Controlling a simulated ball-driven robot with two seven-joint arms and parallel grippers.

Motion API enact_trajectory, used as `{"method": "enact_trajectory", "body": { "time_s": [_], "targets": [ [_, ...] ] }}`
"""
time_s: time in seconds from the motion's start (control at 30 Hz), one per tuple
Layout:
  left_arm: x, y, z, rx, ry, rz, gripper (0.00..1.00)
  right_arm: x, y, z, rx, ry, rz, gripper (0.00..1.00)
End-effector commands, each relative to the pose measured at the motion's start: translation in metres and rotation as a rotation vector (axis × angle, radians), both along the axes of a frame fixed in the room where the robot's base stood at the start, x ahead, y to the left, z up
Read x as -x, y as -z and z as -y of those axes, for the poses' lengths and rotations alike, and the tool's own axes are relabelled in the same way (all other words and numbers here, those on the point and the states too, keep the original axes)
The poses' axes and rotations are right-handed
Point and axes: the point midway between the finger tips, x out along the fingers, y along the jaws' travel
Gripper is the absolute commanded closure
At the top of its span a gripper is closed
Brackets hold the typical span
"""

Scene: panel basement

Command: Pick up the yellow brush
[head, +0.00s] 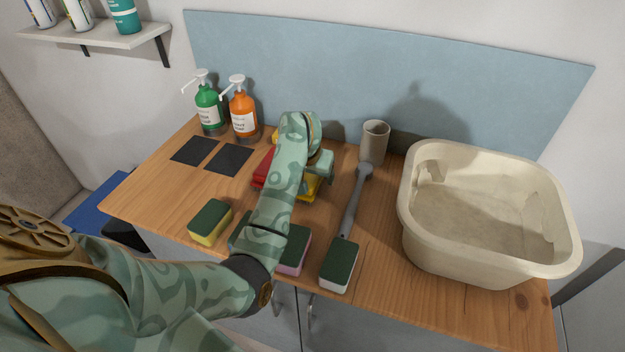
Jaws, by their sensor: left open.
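A yellow item (309,191), which looks like the yellow brush, lies on the wooden counter (380,235) near its middle. My left arm covers most of it, so its full shape and handle are hidden. A small yellow patch also shows behind the arm, and I cannot tell whether it belongs to the same item. My left gripper (318,168) is over the yellow item, open, with its fingers partly hidden. I cannot tell whether they touch it. My right gripper is not in view.
A red item (264,169) lies left of the arm. A grey brush (354,203) lies to the right, before a grey cup (374,142). Several sponges (210,222) line the front edge. A cream basin (480,250) fills the right side. Soap bottles (243,113) stand back left.

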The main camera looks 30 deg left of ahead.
Motion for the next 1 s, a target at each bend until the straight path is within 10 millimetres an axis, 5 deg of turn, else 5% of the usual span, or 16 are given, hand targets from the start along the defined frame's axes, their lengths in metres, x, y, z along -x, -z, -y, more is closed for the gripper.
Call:
{"method": "enact_trajectory", "body": {
  "time_s": [0.3,0.5,1.0],
  "targets": [
    [0.0,0.0,0.0,0.0,0.0,0.0,0.3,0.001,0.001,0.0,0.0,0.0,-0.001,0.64],
    [0.0,0.0,0.0,0.0,0.0,0.0,0.79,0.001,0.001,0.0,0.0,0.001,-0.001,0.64],
    [-0.001,-0.01,0.0,-0.001,0.001,0.002,0.79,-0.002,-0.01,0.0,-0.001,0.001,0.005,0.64]
  ]
}}
